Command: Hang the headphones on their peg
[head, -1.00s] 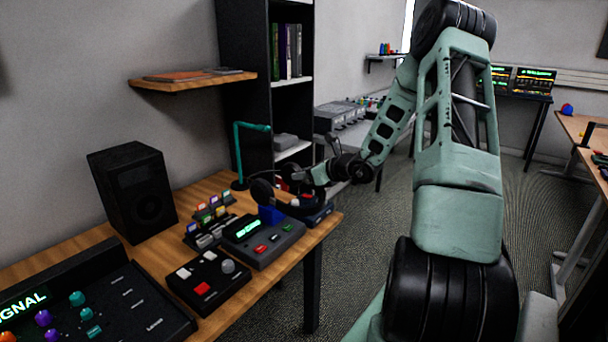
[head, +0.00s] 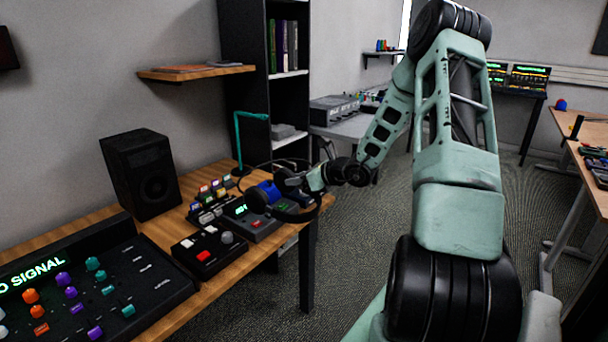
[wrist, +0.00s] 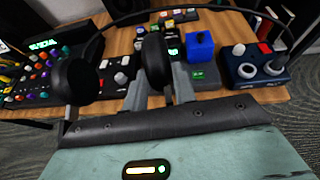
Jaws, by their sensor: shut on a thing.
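The black headphones are in my gripper (head: 300,181), over the far end of the wooden desk. In the wrist view, my gripper (wrist: 158,88) is shut on one round ear cup (wrist: 154,57). The other ear cup (wrist: 90,78) hangs to the left, and the thin headband arcs across the top. In the head view, a dark ear cup (head: 257,201) shows left of my gripper. A teal stand (head: 237,140) with a horizontal top arm, which looks like the peg, rises at the desk's back, left of and beyond my gripper. Nothing hangs on it.
Below the headphones are a grey device (head: 250,224) and a blue block (head: 263,193). A black button box (head: 208,250), a mixer (head: 90,285) and a speaker (head: 140,172) stand nearer on the desk. A shelf (head: 195,72) and a black bookcase (head: 245,60) are behind.

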